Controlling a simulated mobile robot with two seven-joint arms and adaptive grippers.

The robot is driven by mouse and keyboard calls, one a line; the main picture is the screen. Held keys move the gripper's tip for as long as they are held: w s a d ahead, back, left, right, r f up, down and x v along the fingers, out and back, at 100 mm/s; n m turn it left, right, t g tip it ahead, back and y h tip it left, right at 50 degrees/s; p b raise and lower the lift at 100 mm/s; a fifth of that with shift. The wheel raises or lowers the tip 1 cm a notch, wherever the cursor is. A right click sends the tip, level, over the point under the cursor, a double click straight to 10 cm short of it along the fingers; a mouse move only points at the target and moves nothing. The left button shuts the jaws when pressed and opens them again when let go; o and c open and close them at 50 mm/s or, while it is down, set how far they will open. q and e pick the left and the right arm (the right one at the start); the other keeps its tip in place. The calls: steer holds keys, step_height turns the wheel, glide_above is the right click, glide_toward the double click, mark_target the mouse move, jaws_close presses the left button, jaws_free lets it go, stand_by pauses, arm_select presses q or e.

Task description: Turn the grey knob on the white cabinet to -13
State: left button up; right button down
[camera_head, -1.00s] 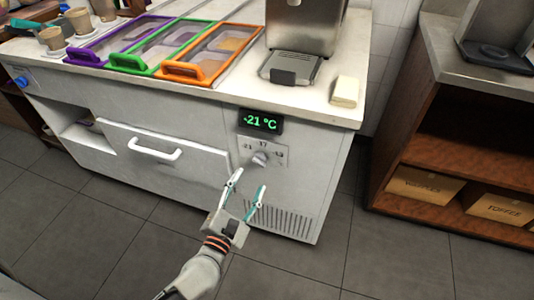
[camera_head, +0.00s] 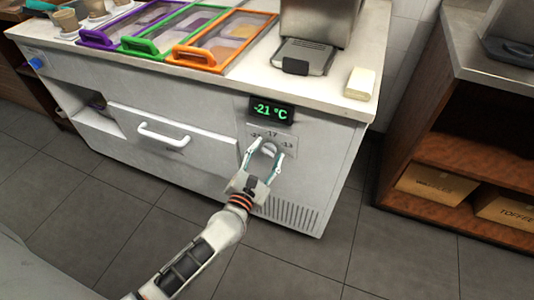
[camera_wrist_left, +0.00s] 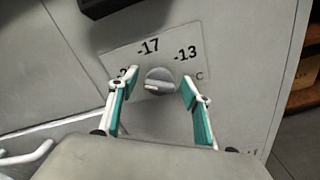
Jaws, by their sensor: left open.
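The grey knob (camera_wrist_left: 159,81) sits on a dial plate (camera_wrist_left: 150,50) on the front of the white cabinet (camera_head: 200,122). In the left wrist view its pale pointer mark faces left, and -17 and -13 can be read; the -21 mark is partly covered by a finger. The display (camera_head: 271,110) above reads -21 °C. My left gripper (camera_head: 265,150) is open, with its fingertips (camera_wrist_left: 160,82) on either side of the knob; a gap shows between each finger and the knob. In the head view the knob is partly hard to see between the fingers. My right gripper is not in view.
A white drawer handle (camera_head: 163,136) sticks out left of the dial. Lidded topping bins, an orange-framed one (camera_head: 215,50) nearest, and a steel machine (camera_head: 312,25) stand on top. A brown shelf with boxes (camera_head: 435,185) is at the right. The floor before the cabinet is clear.

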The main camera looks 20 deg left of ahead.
arm_select(q)
steer(key=c, duration=1.1)
steer(key=shift+c, duration=0.2)
